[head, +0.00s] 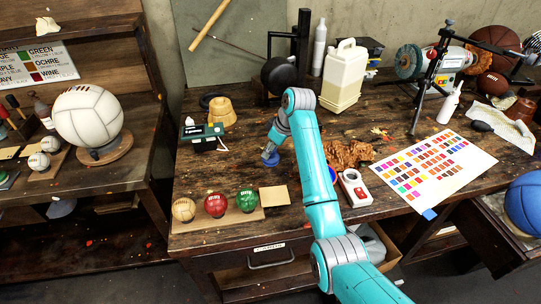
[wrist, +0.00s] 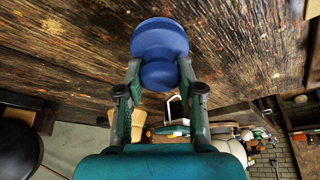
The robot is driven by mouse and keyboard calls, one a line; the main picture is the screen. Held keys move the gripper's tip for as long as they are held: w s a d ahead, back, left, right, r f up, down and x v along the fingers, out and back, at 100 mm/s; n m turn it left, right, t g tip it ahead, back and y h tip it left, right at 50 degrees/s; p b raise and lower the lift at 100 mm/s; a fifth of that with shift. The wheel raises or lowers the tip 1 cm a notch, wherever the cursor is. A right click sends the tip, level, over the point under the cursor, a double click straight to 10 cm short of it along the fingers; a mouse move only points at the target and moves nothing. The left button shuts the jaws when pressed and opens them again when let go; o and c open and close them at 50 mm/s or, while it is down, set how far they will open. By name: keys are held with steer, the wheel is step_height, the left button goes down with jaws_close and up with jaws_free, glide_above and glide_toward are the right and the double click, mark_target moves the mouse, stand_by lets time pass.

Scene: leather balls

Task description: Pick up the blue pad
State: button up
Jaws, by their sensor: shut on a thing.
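The blue pad (wrist: 160,38) is a round blue piece with a smaller round part below it in the wrist view, held between the two fingers of my gripper (wrist: 160,82). In the head view the pad (head: 270,160) shows small at the end of my gripper (head: 271,150), over the middle left of the wooden workbench (head: 235,165). My gripper is shut on it. I cannot tell whether the pad is clear of the bench top. My arm hides part of the bench to the right.
Tan, red and green balls (head: 215,205) sit on a board at the front. A green-topped device (head: 201,132) stands left of the pad. Right of my arm are a white-and-red meter (head: 355,188), a brown crumpled piece (head: 347,153) and a colour chart (head: 440,168). Bare wood lies around the pad.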

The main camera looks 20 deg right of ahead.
step_height(320, 180, up, 10)
steer(key=shift+r, duration=0.1)
stand_by(0.4)
steer(key=o, duration=0.3)
steer(key=shift+c, duration=0.8)
